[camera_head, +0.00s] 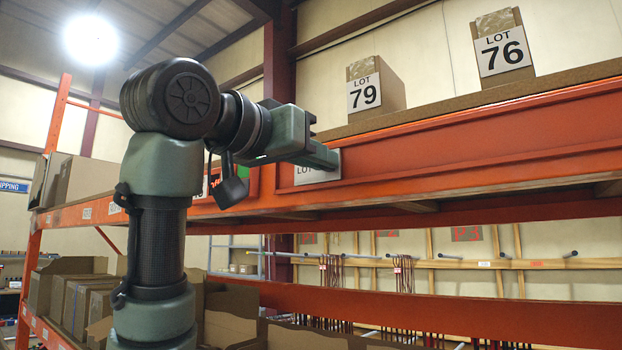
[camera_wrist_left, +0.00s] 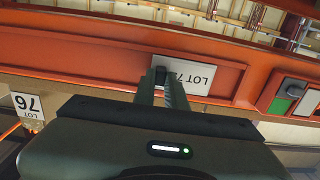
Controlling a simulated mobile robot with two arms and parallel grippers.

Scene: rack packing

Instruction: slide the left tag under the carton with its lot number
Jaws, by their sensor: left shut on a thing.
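My left gripper (camera_head: 333,160) is shut on a white lot tag (camera_head: 318,174) at the face of the orange beam, below the carton labelled LOT 79 (camera_head: 391,92). In the left wrist view the fingers (camera_wrist_left: 161,80) cover one end of the tag (camera_wrist_left: 196,75), which appears upside down and reads LOT 7 with the rest hidden. I cannot tell whether the tag touches the beam. The carton labelled LOT 76 (camera_head: 501,45) stands farther right on the shelf; its label (camera_wrist_left: 28,106) also shows in the left wrist view. My right gripper is not in view.
The orange beam (camera_head: 480,145) runs along the shelf front, with bare beam right of my gripper. A green part (camera_wrist_left: 279,105) and another white tag (camera_wrist_left: 307,104) show at the right in the left wrist view. Open brown boxes (camera_head: 232,328) stand on a lower level.

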